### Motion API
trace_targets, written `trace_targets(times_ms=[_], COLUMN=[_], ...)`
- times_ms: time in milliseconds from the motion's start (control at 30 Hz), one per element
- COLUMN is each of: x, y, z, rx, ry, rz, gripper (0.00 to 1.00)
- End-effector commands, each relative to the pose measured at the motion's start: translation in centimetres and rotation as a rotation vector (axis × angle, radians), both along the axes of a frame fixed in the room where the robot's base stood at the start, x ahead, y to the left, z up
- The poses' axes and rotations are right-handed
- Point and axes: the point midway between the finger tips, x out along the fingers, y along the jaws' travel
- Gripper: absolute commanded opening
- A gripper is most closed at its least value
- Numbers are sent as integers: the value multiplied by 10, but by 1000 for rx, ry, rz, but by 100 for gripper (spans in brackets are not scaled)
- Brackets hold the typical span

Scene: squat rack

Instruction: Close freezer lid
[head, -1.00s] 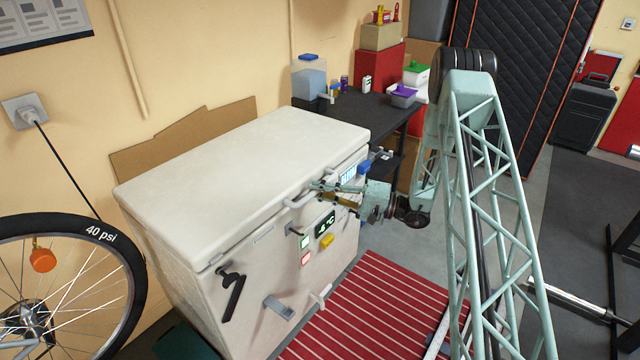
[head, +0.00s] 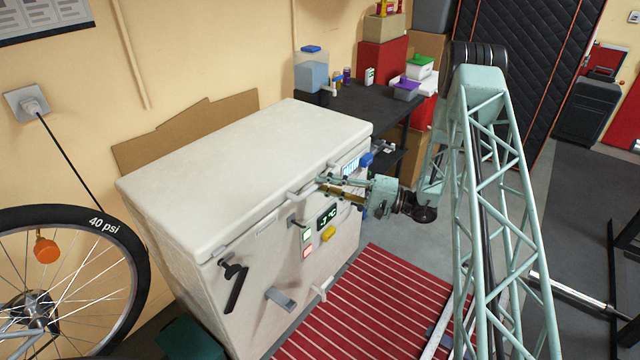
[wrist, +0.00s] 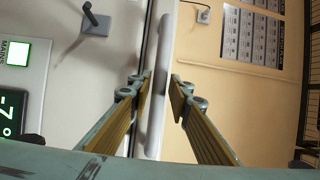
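The white chest freezer (head: 250,300) stands against the wall with its lid (head: 240,165) lying flat on the body; no wide gap shows in the head view. In the wrist view a thin dark seam runs between the body and the lid. The pale lid handle (head: 300,193) juts from the front edge. My gripper (head: 322,183) is at the far end of this handle. In the wrist view the handle bar (wrist: 166,50) passes between the two fingers of my gripper (wrist: 162,80). They look open, with little room beside the bar; contact is unclear.
The freezer front carries a display (head: 327,217), buttons and a black latch (head: 233,280). A dark table (head: 370,108) with containers stands behind. A bicycle wheel (head: 103,226) is at the left. A striped red mat (head: 370,310) covers the floor in front.

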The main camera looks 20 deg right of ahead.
Motion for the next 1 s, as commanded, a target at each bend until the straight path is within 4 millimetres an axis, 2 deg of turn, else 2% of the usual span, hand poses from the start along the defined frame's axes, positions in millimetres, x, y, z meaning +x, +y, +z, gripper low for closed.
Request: trace_targets(times_ms=[600,800,1000], x=[-38,-48,-52], y=[-64,-80,-87], z=[-6,-7,-8], rx=[0,0,0], ry=[0,0,0], rz=[-3,-2,-1], gripper=[18,18,18])
